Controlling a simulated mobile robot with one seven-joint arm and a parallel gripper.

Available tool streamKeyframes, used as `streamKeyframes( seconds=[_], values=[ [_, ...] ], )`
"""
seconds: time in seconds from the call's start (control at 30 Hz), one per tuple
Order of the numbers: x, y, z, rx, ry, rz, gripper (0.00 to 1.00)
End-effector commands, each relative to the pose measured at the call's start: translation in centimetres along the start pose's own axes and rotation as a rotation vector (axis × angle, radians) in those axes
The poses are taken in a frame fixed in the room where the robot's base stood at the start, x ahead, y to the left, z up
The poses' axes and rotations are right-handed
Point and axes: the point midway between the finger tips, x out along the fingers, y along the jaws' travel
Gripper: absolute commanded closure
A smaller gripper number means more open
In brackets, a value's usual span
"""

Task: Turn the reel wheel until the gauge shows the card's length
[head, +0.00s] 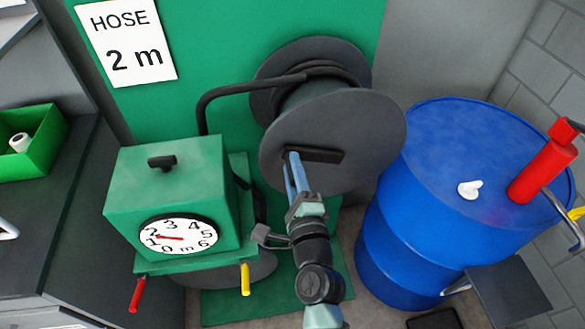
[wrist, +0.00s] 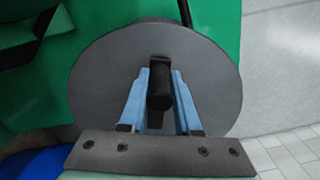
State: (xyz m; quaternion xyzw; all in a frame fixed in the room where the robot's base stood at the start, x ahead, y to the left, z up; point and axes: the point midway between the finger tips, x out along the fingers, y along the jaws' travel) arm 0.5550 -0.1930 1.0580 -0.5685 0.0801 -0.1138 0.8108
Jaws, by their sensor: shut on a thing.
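The reel wheel (head: 375,135) is a dark grey disc on the front of the hose reel, with a black crank bar (head: 322,156) across its middle. My gripper (head: 290,160) is at the left end of this bar. In the wrist view its blue fingers are shut on the black crank handle (wrist: 160,86), one on each side. The gauge (head: 178,235) is a white dial on the green box, numbered 0 to 6 in m. Its red needle points left, between 1 and 2. The card (head: 125,42) on the green panel reads "HOSE 2 m".
A black hose (head: 225,92) runs from the reel to the green box (head: 170,185). A blue drum (head: 385,240) stands close to the right of the wheel, with a red cylinder (head: 543,172) on top. A green bin (head: 30,150) sits at the left.

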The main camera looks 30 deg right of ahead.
Motion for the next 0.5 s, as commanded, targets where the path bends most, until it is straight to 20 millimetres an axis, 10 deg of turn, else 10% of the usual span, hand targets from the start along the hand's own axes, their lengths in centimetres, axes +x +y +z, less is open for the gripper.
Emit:
streamKeyframes(
  seconds=[0.1,0.13,0.3,0.5],
  values=[
    [0.02,-0.09,0.0,-0.001,0.0,-0.001,1.0],
    [0.02,-0.09,0.0,-0.001,0.0,-0.001,0.67],
    [0.01,-0.07,-0.01,-0.002,0.0,-0.001,0.38],
    [0.0,-0.03,-0.02,-0.002,0.001,-0.001,0.38]
  ],
)
